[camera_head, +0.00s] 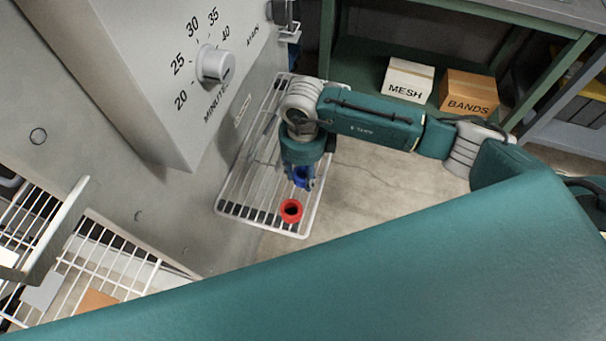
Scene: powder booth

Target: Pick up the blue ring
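The blue ring (302,176) shows at the fingertips of my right gripper (301,183), over the wire rack. The fingers are beside it, small and partly hidden by the wrist above. I cannot tell if they are closed on it or if the ring rests on the rack. A red ring (291,211) is on the rack near its front end, just below the gripper in the picture. My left gripper is not in view.
The white wire rack (232,208) is fixed beside a grey cabinet with a minute dial (215,65). Another wire basket (117,262) is at lower left. Boxes marked MESH (408,80) and BANDS (468,93) stand on a green shelf. My teal arm link fills the foreground.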

